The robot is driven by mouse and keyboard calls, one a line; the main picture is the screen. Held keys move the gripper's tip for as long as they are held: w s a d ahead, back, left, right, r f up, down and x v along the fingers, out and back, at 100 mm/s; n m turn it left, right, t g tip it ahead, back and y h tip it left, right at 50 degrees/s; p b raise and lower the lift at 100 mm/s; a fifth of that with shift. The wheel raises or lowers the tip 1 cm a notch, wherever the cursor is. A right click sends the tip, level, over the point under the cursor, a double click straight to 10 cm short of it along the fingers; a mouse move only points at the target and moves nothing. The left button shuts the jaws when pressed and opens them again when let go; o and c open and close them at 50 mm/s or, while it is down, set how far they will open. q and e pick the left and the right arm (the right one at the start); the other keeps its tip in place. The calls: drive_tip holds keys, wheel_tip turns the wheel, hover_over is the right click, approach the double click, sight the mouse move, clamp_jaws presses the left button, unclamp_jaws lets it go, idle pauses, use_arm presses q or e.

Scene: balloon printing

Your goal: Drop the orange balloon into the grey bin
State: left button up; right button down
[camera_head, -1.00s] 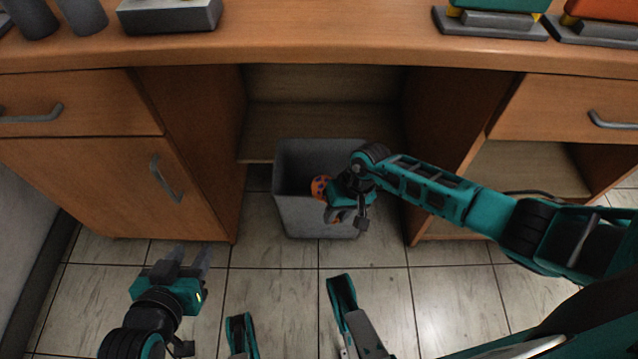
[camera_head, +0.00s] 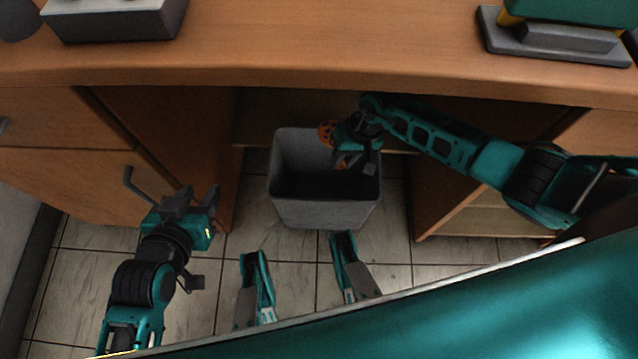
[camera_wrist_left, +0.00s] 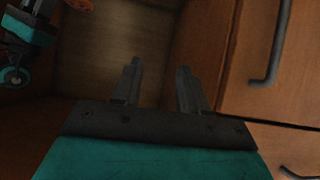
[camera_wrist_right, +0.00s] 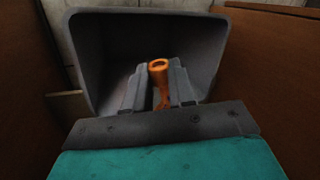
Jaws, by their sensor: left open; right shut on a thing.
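The orange balloon (camera_head: 326,134) shows in the head view at the back rim of the grey bin (camera_head: 322,214), beside my right gripper (camera_head: 338,150). In the right wrist view my right gripper (camera_wrist_right: 159,72) is shut on the orange balloon's narrow part (camera_wrist_right: 162,90); the grey bin (camera_wrist_right: 105,45) opens beyond the fingers. Whether the balloon is inside or just above the rim is unclear. My left gripper (camera_head: 198,195) is open and empty, left of the bin, before the cabinet. An orange patch shows at the top of the left wrist view.
The wooden desk (camera_head: 300,50) overhangs the recess behind the bin. A cabinet door handle (camera_head: 137,186) is close to my left gripper. A grey box (camera_head: 115,22) and a grey-based device (camera_head: 555,42) stand on the desk. Tiled floor lies around the bin's front.

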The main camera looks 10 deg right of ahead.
sight(342, 168)
wheel_tip(342, 168, down, 4)
drive_tip(key=shift+s+r+b, duration=0.1)
drive_tip(key=shift+r+b, duration=0.1)
drive_tip(key=shift+b, duration=0.75)
use_arm(q)
drive_tip(key=shift+w+d+f+b, duration=0.1)
drive_tip(key=shift+d+f+b, duration=0.25)
drive_tip(key=shift+d+f, duration=0.25)
use_arm(e)
drive_tip(key=c, duration=1.9)
unclamp_jaws()
drive_tip(key=shift+f, duration=0.6)
drive_tip(key=shift+o, duration=0.2)
drive_tip(key=o, duration=1)
use_arm(q)
drive_tip(key=shift+w+a+r, duration=0.1)
drive_tip(key=shift+w+a, duration=0.05)
use_arm(e)
drive_tip(key=shift+o, duration=0.2)
drive_tip(key=shift+r, duration=0.1)
